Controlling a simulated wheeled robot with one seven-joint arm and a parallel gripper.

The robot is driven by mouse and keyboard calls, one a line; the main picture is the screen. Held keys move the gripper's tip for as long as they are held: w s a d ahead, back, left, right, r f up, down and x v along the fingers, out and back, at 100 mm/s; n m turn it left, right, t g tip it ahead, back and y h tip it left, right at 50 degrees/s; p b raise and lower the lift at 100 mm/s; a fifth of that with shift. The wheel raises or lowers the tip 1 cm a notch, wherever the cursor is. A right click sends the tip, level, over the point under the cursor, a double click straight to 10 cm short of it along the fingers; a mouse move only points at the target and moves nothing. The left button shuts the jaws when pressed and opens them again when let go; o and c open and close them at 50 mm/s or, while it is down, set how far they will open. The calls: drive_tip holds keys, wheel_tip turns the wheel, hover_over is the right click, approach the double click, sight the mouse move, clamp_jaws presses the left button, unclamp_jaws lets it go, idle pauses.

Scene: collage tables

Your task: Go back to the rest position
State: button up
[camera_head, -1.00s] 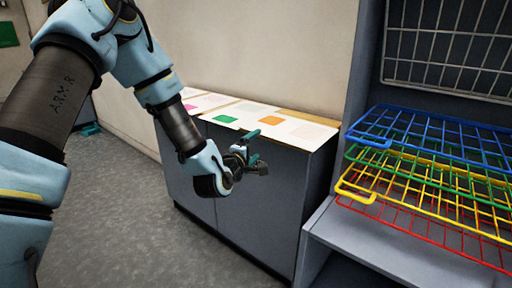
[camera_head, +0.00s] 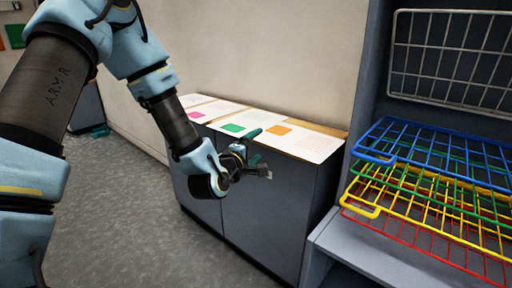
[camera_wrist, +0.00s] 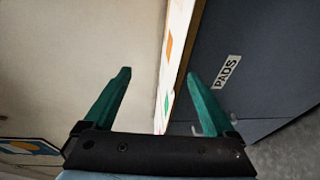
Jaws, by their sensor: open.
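My gripper (camera_head: 258,150) is open, with nothing between its fingers. In the head view it is in front of a grey cabinet (camera_head: 262,215), close to the front edge of its top. In the wrist view my gripper (camera_wrist: 157,85) shows two green fingers spread wide apart. The cabinet's dark face (camera_wrist: 250,45) with a "PADS" label (camera_wrist: 227,71) is behind the right finger, and a pale wall is behind the left one.
White sheets with coloured squares, such as an orange square (camera_head: 279,129), lie on the cabinet top. Stacked blue (camera_head: 400,135), green, yellow (camera_head: 360,205) and red wire racks stand on a grey shelf unit (camera_head: 365,248) at right. Open floor (camera_head: 120,200) is at left.

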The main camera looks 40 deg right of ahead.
idle(0.4)
drive_tip(key=w+a+r+m+g+y+p, duration=0.1)
drive_tip(key=w+a+m+y+p, duration=0.3)
drive_tip(key=a, duration=0.7)
drive_tip(key=w+a+r+m+g+y+p, duration=0.15)
drive_tip(key=w+a+y, duration=0.35)
drive_tip(key=a, duration=0.7)
drive_tip(key=s+a+r+g+y+p, duration=0.1)
drive_tip(key=s+a+r+y, duration=0.1)
drive_tip(key=s+a, duration=0.2)
drive_tip(key=s+a+r+m+g+y+p, duration=0.1)
drive_tip(key=s+a, duration=0.3)
drive_tip(key=a, duration=0.7)
drive_tip(key=s+a+r+g+y+p, duration=0.2)
drive_tip(key=s+a, duration=0.2)
drive_tip(key=a, duration=0.4)
drive_tip(key=shift+a+r+y, duration=0.15)
drive_tip(key=shift+r+y, duration=0.15)
drive_tip(key=shift+r, duration=0.1)
